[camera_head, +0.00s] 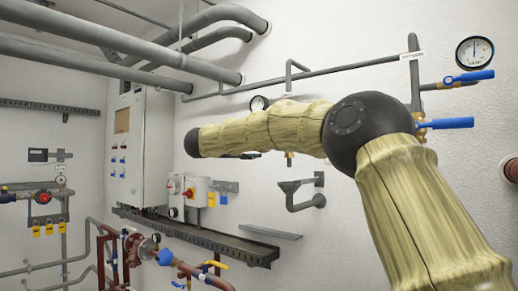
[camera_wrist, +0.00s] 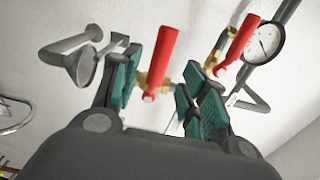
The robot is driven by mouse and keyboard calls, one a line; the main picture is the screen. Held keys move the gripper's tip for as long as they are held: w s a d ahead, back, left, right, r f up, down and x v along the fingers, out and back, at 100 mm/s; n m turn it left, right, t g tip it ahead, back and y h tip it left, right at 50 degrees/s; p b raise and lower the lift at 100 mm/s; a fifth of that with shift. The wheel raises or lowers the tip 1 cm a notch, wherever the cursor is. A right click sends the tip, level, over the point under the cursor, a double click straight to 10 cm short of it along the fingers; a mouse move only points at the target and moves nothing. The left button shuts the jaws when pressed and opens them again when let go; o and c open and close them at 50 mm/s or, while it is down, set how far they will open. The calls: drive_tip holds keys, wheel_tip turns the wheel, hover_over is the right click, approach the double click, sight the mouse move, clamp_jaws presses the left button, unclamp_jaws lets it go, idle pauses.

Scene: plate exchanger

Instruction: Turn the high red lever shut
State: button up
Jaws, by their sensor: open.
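Two red levers on brass fittings show in the wrist view. One red lever (camera_wrist: 160,62) stands between the spread teal pads of my gripper (camera_wrist: 158,90), with visible gaps at its sides. The other red lever (camera_wrist: 236,46) is to the right, beyond the right finger, near a round gauge. I cannot tell which of the two is the high one. My gripper is open and holds nothing. In the head view my arm hides both red levers and most of the gripper.
The gauge (camera_wrist: 265,42) and its grey pipe are close to the right lever. A grey funnel-like drain (camera_wrist: 82,62) is beyond the left finger. In the head view, blue-handled valves (camera_head: 446,123) are right of my arm, and an electrical cabinet (camera_head: 140,148) stands left.

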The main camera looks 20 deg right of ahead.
drive_tip(key=v, duration=0.6)
drive_tip(key=shift+a, duration=0.2)
drive_tip(key=shift+s, duration=0.15)
